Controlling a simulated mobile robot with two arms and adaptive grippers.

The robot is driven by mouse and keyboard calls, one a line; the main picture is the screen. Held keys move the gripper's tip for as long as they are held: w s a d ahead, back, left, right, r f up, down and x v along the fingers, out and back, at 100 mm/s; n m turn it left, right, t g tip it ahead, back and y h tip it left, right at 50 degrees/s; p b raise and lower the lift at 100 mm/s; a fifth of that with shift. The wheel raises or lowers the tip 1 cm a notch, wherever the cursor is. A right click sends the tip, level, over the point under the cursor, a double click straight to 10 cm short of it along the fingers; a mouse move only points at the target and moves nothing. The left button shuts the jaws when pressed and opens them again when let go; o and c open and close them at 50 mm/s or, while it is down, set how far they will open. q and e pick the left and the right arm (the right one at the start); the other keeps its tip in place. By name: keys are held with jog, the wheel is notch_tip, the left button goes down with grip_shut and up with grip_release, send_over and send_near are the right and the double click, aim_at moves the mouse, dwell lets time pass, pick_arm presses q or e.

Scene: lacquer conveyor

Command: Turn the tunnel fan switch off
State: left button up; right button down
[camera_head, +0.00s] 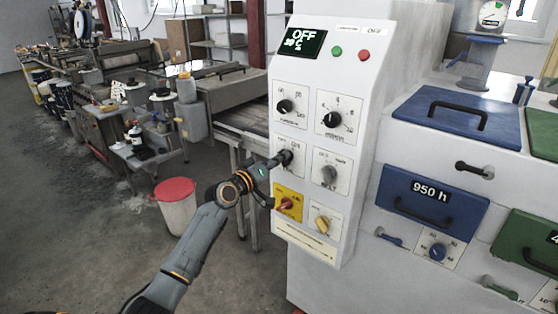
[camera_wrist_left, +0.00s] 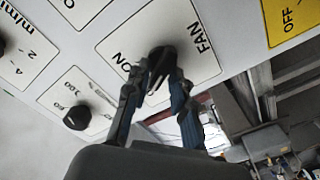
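The white control panel (camera_head: 355,60) stands in the middle of the head view. Its fan switch (camera_head: 287,157) is a dark knob on a pale plate, at the left of the third row. In the left wrist view the knob (camera_wrist_left: 162,60) sits between the words "ON" and "FAN". My left gripper (camera_head: 278,160) is at this knob, with one finger on each side. In the wrist view its fingertips (camera_wrist_left: 158,78) close in on the knob and appear to touch it. The fingers partly hide the knob, and I cannot tell which way it points. My right gripper is out of view.
Other dark knobs (camera_head: 331,119) sit close by. A yellow plate with a red switch (camera_head: 286,204) lies just below. The display (camera_head: 304,43) reads "OFF".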

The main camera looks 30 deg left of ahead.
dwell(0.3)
pick_arm(q)
jog(key=s, duration=0.8)
jog(key=s+a, duration=0.1)
jog(key=s, duration=0.3)
